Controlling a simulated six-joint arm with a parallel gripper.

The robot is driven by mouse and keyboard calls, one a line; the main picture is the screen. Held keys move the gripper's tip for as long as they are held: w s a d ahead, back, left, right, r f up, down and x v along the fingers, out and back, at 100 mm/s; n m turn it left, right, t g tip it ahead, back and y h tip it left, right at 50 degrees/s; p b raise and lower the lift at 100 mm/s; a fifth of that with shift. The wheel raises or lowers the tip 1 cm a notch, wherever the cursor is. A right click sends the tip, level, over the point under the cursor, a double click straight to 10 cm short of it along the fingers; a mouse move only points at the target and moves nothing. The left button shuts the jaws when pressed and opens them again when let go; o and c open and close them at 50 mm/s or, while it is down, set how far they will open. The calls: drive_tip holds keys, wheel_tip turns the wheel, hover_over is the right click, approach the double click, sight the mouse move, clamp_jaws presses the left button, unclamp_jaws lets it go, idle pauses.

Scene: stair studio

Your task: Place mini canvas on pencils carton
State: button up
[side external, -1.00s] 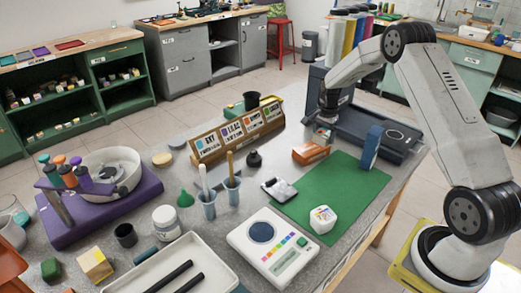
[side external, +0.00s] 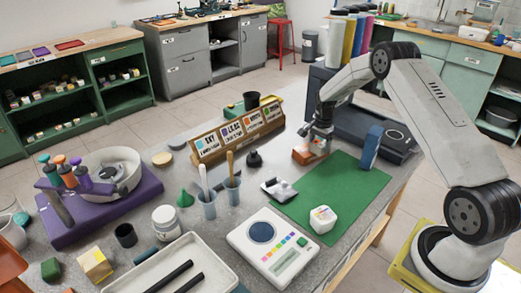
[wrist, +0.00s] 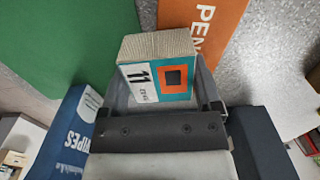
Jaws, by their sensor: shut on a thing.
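The mini canvas (wrist: 162,82) is a small block with a pale ribbed edge and a teal, white and orange face marked 11. My gripper (wrist: 160,95) is shut on it, with a finger at each side. The pencils carton (wrist: 203,28) is orange with white lettering and lies below and beyond the canvas in the wrist view. In the side view my gripper (side external: 320,143) is over the right part of the carton (side external: 301,157) and hides some of it. The canvas is hard to make out there, and I cannot tell whether it touches the carton.
A blue wipes box (side external: 371,147) stands close to the right of my gripper, and it also shows in the wrist view (wrist: 75,130). A card rack (side external: 238,135) stands left of the carton.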

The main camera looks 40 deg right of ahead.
sight(320, 142)
drive_tip(key=shift+f, duration=0.1)
drive_tip(key=o, duration=1)
drive_tip(key=shift+o, duration=0.2)
wheel_tip(320, 142, up, 12)
idle(0.7)
